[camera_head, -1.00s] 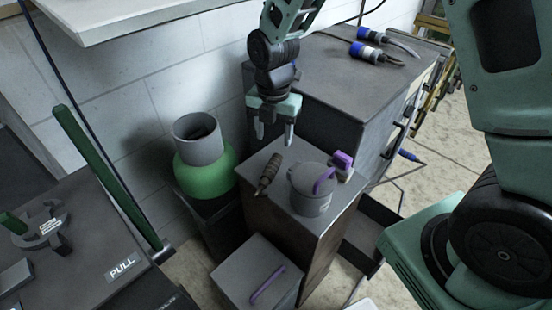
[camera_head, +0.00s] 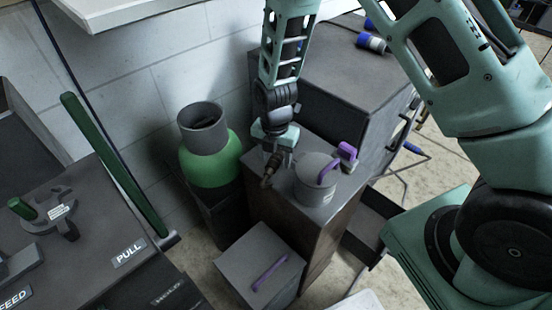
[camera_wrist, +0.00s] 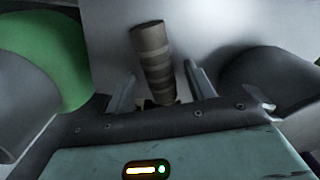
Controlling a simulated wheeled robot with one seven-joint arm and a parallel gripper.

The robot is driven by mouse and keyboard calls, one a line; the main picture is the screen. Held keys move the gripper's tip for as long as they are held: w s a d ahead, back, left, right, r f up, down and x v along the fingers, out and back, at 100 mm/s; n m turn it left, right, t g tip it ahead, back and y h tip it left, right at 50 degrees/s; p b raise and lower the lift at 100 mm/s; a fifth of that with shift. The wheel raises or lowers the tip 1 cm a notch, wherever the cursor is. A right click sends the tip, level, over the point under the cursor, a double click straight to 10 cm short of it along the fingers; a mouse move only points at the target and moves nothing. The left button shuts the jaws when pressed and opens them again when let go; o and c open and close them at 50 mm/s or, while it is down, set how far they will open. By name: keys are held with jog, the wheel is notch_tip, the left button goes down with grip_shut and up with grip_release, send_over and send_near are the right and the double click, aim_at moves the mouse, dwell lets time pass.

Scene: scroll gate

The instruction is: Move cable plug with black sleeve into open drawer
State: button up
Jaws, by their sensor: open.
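A dark, ridged, brownish cylinder (camera_head: 268,179), plug-like, lies on top of the small grey cabinet (camera_head: 290,200). In the wrist view the same ridged cylinder (camera_wrist: 152,55) lies between my two fingers, with visible space on both sides. My gripper (camera_head: 272,163) is open and low over it, hiding part of it in the head view. Blue-and-white plugs (camera_head: 371,42) lie on the larger grey cabinet (camera_head: 330,65), partly hidden by my arm. A dark open drawer or tray (camera_head: 362,240) shows low beside the small cabinet; its inside is mostly hidden.
A grey lidded pot (camera_head: 315,184) with a purple handle stands just right of my gripper, with a purple-handled item (camera_head: 347,154) behind it. A green and grey canister (camera_head: 208,150) stands left. A grey box (camera_head: 260,270) with a purple handle is in front.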

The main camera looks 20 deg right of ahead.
grip_shut()
